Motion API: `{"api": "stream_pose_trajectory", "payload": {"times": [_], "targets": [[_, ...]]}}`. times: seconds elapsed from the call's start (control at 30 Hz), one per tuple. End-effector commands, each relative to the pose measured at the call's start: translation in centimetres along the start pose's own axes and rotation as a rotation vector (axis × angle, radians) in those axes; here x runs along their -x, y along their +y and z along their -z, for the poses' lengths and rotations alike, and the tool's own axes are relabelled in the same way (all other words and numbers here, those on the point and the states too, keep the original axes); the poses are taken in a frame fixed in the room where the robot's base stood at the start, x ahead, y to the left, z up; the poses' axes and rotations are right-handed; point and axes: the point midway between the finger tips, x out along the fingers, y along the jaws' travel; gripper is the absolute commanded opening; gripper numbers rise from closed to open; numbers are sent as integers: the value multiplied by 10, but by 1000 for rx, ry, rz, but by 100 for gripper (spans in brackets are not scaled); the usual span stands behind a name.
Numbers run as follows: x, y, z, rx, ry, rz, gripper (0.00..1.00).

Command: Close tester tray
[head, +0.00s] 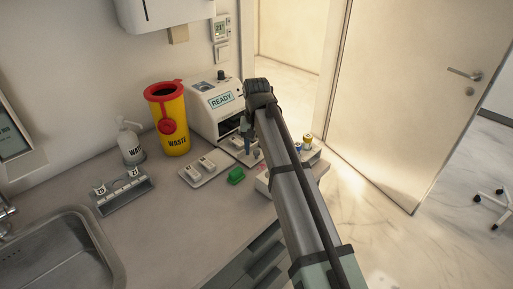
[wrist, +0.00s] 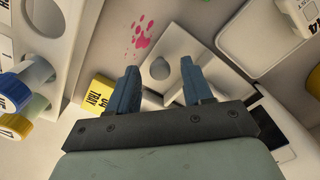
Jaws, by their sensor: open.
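The white tester (head: 215,108) stands against the wall with a screen reading READY. Its tray (wrist: 172,50) shows in the wrist view as a pale plate with a round recess, apparently sticking out from the tester. In the head view my arm and gripper cover much of the tester's front. My gripper (wrist: 158,85) is open, with its two blue fingers apart and nothing between them but the view of the tray. In the head view the gripper (head: 247,140) is just in front of the tester. I cannot tell whether a finger touches the tray.
A yellow WASTE bin (head: 172,120) with a red rim stands left of the tester. A white holder (head: 203,170) and a green object (head: 236,175) lie in front. Capped tubes (wrist: 30,75) stand close at left in the wrist view. Pink spots (wrist: 143,30) mark the counter.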

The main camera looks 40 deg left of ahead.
Motion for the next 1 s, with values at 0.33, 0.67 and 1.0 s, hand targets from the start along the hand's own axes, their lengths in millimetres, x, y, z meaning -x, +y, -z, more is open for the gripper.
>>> {"api": "stream_pose_trajectory", "payload": {"times": [0.33, 0.67, 1.0], "targets": [[-3, 0, 0, 0, 0, 0, 50], [-3, 0, 0, 0, 0, 0, 19], [-3, 0, 0, 0, 0, 0, 0]]}}
